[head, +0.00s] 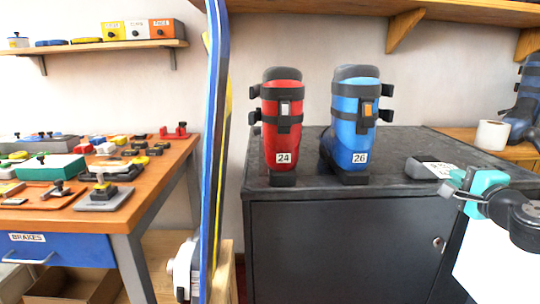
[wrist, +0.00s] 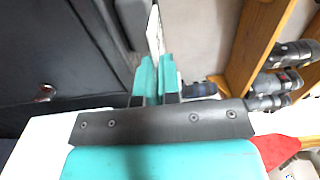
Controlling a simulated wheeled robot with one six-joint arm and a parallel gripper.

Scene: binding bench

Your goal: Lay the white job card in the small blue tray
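The white job card (wrist: 154,30) shows nearly edge-on between the teal fingertips of my gripper (wrist: 156,85) in the wrist view. My gripper looks shut on it, and the card sticks out past the fingertips. In the head view my gripper (head: 461,184) is at the right, by the right side of the dark cabinet. I cannot make out a small blue tray in either view.
The dark cabinet (head: 345,240) bears a red boot (head: 283,125) and a blue boot (head: 352,130). An upright blue ski (head: 213,150) stands left of it. The orange workbench (head: 150,185) at the left is crowded with tools. A white roll (head: 492,135) stands at the right.

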